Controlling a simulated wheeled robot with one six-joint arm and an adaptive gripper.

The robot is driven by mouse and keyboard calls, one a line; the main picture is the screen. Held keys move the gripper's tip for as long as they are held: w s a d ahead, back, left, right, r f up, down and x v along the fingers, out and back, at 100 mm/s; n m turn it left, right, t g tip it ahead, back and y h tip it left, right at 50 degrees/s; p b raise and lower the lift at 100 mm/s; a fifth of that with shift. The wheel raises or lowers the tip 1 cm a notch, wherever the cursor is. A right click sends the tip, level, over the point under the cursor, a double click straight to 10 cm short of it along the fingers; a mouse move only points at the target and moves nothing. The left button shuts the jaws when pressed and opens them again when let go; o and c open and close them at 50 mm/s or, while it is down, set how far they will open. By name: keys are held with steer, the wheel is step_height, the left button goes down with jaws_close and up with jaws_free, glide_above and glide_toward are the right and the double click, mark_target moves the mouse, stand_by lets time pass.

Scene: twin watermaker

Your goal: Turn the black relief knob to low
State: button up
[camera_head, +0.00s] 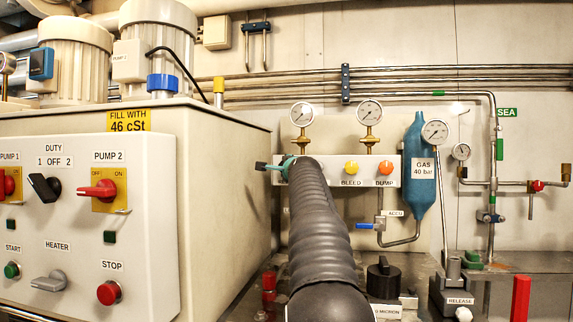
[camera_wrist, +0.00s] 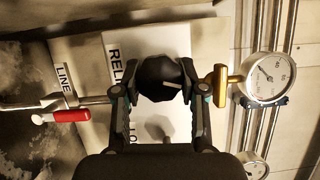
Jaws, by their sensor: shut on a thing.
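The black relief knob (camera_wrist: 158,76) sits in the middle of the wrist view, with a short pale pointer mark toward its right side. My gripper (camera_wrist: 158,88) has one finger on each side of the knob and is shut on it. Beside it is a plate with the partly covered letters "RELI" (camera_wrist: 114,62) and "LO" (camera_wrist: 133,140), turned sideways. In the head view my gripper (camera_head: 283,167) is at the left end of the white valve panel (camera_head: 334,166). My arm hides the knob there.
Right of my arm are a yellow BLEED button (camera_head: 351,168), an orange DUMP button (camera_head: 386,167) and a blue gas bottle (camera_head: 420,185). Two gauges (camera_head: 302,114) (camera_head: 369,112) stand above the panel. A red-handled lever (camera_wrist: 68,116) is left of the gripper in the wrist view.

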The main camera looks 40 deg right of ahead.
steer(key=shift+n+g, duration=0.6)
steer(key=shift+n, duration=1.1)
steer(key=o, duration=1.1)
steer(key=shift+o, duration=0.2)
steer(key=v, duration=1.2)
steer(key=shift+r, duration=0.2)
